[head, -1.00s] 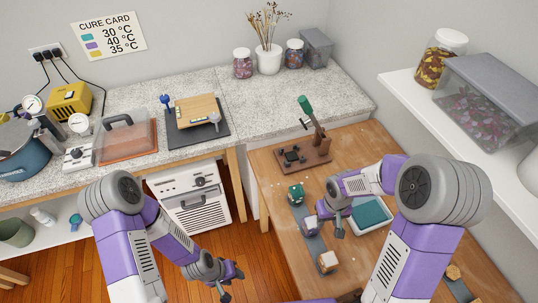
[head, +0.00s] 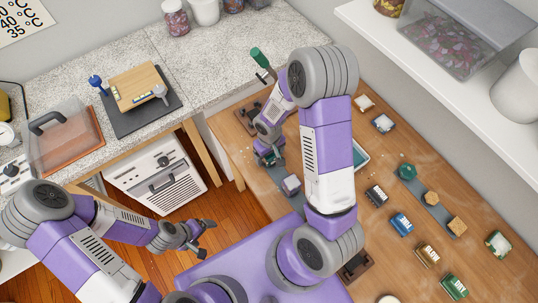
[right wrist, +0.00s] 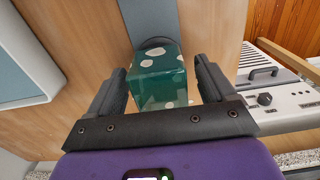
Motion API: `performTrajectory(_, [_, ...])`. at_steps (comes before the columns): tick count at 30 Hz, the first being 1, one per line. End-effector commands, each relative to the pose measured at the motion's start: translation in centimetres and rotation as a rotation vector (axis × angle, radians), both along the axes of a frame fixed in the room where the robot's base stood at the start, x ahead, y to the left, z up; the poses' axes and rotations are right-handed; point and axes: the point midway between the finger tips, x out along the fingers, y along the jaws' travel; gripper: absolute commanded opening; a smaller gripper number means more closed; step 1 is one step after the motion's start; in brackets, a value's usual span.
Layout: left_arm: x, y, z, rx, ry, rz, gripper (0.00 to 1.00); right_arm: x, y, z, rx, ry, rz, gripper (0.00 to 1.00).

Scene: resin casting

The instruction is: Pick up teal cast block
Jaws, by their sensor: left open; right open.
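The teal cast block (right wrist: 160,80) shows in the right wrist view as a dark green-teal cube with pale spots. It sits at the end of a grey strip (right wrist: 150,18) on the wooden table. My right gripper (right wrist: 161,72) is open, with one finger on each side of the block; I cannot tell whether they touch it. In the head view my right gripper (head: 268,160) is over the strip and mostly hides the block. My left gripper (head: 203,238) is open and empty, out over the floor in front of the cabinet.
A pale purple block (head: 291,185) stands close by on the same strip. A teal-filled tray (head: 360,155) is partly behind my right arm. A green-handled press (head: 259,57) stands behind. Several labelled blocks, including a blue one (head: 401,224), occupy the table's right side.

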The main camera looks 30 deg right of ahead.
Motion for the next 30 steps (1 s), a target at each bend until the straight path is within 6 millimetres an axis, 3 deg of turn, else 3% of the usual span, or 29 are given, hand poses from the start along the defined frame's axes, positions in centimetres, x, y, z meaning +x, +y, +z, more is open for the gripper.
performTrajectory(8, [0.0, 0.0, 0.0, 0.0, 0.0, 0.0, 0.87, 0.0, 0.0, -0.2, 0.0, 0.0, -0.001, 0.8])
performTrajectory(19, [0.0, 0.0, 0.0, 0.0, 0.0, 0.0, 0.87, 0.0, 0.0, -0.2, 0.0, 0.0, -0.001, 0.23])
performTrajectory(26, [0.0, 0.0, 0.0, 0.0, 0.0, 0.0, 0.87, 0.0, 0.0, 0.0, 0.0, -0.001, -0.001, 0.23])
performTrajectory(30, [0.0, 0.0, 0.3, 0.0, 0.0, 0.0, 0.87, 0.1, 0.0, 1.4, 0.0, -0.005, -0.002, 0.23])
